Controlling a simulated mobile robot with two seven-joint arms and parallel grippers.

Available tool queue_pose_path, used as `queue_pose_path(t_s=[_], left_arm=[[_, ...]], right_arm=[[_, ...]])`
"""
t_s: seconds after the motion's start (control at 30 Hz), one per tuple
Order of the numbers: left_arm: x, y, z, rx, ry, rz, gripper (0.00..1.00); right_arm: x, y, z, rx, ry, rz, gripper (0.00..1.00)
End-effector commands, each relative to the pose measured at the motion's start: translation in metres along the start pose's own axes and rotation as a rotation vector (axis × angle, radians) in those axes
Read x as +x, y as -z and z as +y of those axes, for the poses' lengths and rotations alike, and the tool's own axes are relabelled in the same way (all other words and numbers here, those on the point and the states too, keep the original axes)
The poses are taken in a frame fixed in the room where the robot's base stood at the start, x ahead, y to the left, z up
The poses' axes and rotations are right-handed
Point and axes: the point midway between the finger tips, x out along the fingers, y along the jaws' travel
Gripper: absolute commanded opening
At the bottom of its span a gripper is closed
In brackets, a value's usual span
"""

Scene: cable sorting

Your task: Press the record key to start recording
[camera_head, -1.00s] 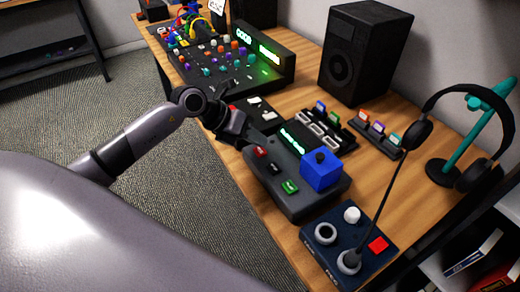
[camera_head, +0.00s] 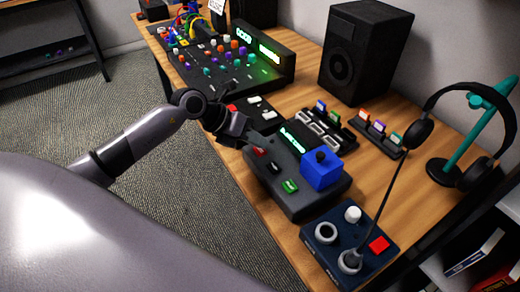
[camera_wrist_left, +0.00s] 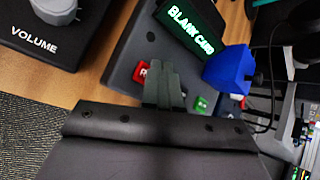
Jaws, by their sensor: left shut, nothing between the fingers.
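The dark recorder (camera_head: 310,203) lies on the wooden table with a red key (camera_head: 260,151), a black key (camera_head: 273,168) and a green key (camera_head: 290,187) in a row. The red key, labelled with a word starting with R, also shows in the left wrist view (camera_wrist_left: 139,73), partly hidden by my fingers. The lit display (camera_wrist_left: 190,25) reads "BLANK CARD". A blue block with a knob (camera_head: 321,171) sits on the recorder. My left gripper (camera_head: 262,141) is shut and empty, its tips right by the red key; I cannot tell whether they touch it. My right gripper is out of view.
A mixer (camera_head: 235,65), a speaker (camera_head: 365,50), card racks (camera_head: 325,128) and a headphone stand (camera_head: 470,140) surround the recorder. A volume knob (camera_wrist_left: 55,10) shows in the wrist view.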

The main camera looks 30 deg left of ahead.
Motion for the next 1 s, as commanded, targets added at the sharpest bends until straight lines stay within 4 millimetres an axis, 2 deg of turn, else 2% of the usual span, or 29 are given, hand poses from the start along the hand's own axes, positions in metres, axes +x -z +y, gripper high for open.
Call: queue_pose_path(t_s=[1.0], left_arm=[[0.0055,0.0040,0.0041,0.000,0.000,0.000,0.00]], right_arm=[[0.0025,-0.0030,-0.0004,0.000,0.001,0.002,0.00]])
